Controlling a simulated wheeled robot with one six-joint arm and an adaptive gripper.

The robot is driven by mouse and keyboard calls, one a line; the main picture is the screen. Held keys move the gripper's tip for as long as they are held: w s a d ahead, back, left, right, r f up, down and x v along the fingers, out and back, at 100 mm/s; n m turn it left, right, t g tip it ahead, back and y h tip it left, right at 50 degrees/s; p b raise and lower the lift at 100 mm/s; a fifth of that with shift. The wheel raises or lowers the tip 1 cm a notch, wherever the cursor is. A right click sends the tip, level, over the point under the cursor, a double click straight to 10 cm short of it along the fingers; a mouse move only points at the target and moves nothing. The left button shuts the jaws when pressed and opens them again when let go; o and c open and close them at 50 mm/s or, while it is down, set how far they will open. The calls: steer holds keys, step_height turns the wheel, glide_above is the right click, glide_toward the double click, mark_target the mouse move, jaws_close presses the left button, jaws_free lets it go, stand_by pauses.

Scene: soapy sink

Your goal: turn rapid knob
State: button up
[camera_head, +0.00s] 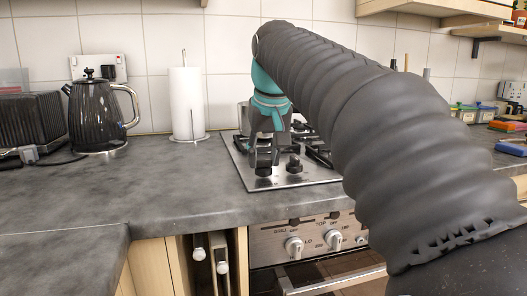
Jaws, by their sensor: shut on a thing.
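A steel gas hob (235,165) is set into the grey worktop, with black knobs along its front part. My gripper (263,165) points down over the hob's front left, shut on a black hob knob (263,172) that is mostly hidden by the fingers. A second black knob (294,165) stands free just to the right. No label for the rapid knob can be read here, and the knob's turn angle cannot be told. My thick ribbed arm hides the hob's right side.
A dark kettle (96,115) and a paper towel roll (187,103) stand to the left. Below the hob is an oven panel with white knobs (294,246). Worktop (150,190) left of the hob is clear. Small containers (466,113) stand at the back right.

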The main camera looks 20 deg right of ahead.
stand_by(0.3)
steer(key=o, duration=1.2)
steer(key=shift+c, duration=0.2)
steer(key=v, duration=1.2)
steer(key=shift+d, duration=0.1)
